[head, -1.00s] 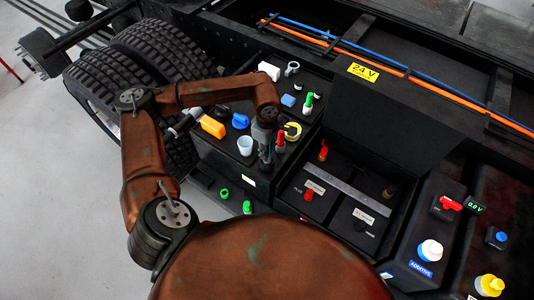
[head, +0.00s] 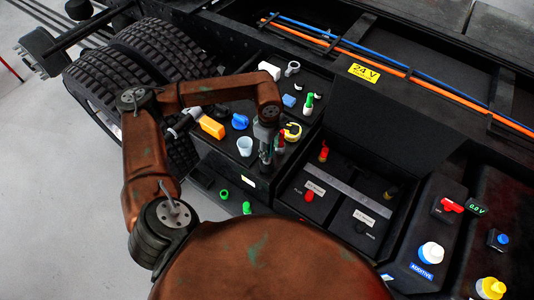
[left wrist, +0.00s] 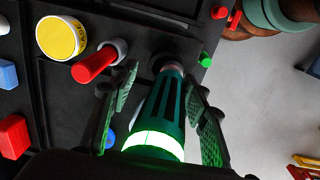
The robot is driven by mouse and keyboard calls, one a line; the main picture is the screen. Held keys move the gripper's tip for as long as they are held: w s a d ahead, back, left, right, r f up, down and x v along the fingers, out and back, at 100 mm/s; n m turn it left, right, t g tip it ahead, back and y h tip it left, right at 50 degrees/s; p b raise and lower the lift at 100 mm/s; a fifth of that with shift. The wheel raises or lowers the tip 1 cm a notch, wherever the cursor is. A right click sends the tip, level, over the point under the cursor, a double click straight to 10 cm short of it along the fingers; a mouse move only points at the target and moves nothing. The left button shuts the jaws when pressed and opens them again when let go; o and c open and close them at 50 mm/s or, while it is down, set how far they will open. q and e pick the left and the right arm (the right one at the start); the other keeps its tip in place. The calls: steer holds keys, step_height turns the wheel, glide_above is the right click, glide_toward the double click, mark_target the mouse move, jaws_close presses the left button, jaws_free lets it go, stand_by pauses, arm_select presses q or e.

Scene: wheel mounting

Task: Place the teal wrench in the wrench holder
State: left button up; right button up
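The teal wrench (left wrist: 163,112), a tapered body with dark grooves and a glowing green ring, shows in the left wrist view. Its narrow nose points down at a dark round holder (left wrist: 165,59) on the black box top; I cannot tell how deep it sits. My left gripper (left wrist: 162,76) is around the wrench, one finger on each side, with visible gaps between the pads and its body, so it looks open. In the head view my left gripper (head: 266,158) points down at the box's front edge, hiding most of the wrench. My right gripper is not in view.
Battery terminals and a metal bar (head: 335,188) lie to the right. Open floor (head: 60,220) is at left.

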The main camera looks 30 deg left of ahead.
arm_select(q)
steer(key=s+f, duration=0.1)
steer(key=f, duration=0.1)
steer(key=shift+s+a+f+g, duration=0.15)
steer(key=shift+s+f+g, duration=0.15)
steer(key=shift+s+f, duration=0.1)
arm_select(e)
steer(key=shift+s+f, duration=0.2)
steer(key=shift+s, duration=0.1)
arm_select(q)
steer(key=shift+w+r, duration=0.2)
steer(key=shift+r, duration=0.35)
step_height(320, 180, up, 11)
steer(key=b, duration=0.2)
steer(key=shift+w+a+r, duration=0.2)
steer(key=shift+w+a, duration=0.05)
steer(key=shift+w, duration=0.05)
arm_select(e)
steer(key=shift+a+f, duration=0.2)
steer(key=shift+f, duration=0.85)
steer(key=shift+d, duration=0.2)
